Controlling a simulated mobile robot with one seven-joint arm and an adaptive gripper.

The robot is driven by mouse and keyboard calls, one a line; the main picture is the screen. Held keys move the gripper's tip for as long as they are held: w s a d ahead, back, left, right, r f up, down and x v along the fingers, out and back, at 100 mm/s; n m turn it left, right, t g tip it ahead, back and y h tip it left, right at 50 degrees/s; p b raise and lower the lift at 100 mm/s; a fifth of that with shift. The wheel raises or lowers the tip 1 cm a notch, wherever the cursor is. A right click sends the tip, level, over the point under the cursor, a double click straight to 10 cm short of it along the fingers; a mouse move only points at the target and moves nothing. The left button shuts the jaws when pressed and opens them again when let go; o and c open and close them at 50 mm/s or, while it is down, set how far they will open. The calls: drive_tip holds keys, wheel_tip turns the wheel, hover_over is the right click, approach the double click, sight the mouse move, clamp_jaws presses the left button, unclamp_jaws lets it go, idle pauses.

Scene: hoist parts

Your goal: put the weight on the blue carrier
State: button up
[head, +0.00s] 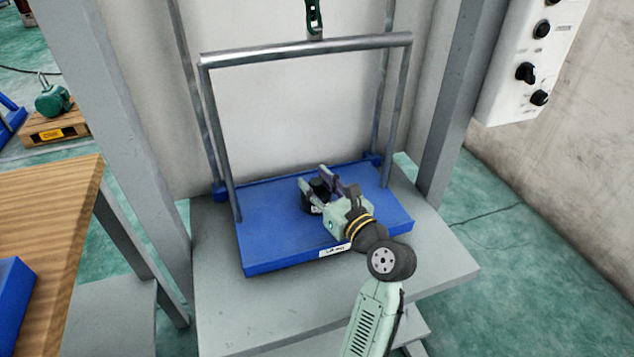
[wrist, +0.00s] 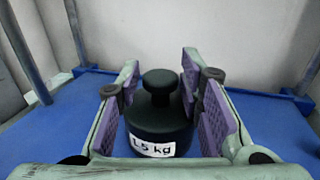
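The weight is a black cylinder with a knob on top and a white "1.5 kg" label (wrist: 160,112); in the head view the weight (head: 318,188) is over the middle of the blue carrier (head: 275,225). It is upright and appears to rest on the carrier's blue plate, though its base is partly hidden. My gripper (head: 329,184) is low over the plate, its fingers on either side of the weight. In the wrist view the purple pads of my gripper (wrist: 163,110) stand apart from the weight's sides, with small gaps showing.
The carrier has a grey tube frame (head: 305,47) with a green hook (head: 313,18) above it. It stands on a grey platform (head: 220,310) between grey posts. A wooden table (head: 60,230) is at left, a white control box (head: 525,60) at upper right.

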drive_tip(key=shift+o, duration=1)
drive_tip(key=shift+s+d, duration=0.15)
drive_tip(key=b+v, duration=0.1)
drive_tip(key=v, duration=1)
drive_tip(key=shift+s+d+b, duration=0.1)
drive_tip(key=shift+s+b, duration=0.2)
drive_tip(key=shift+c, duration=0.4)
idle(0.8)
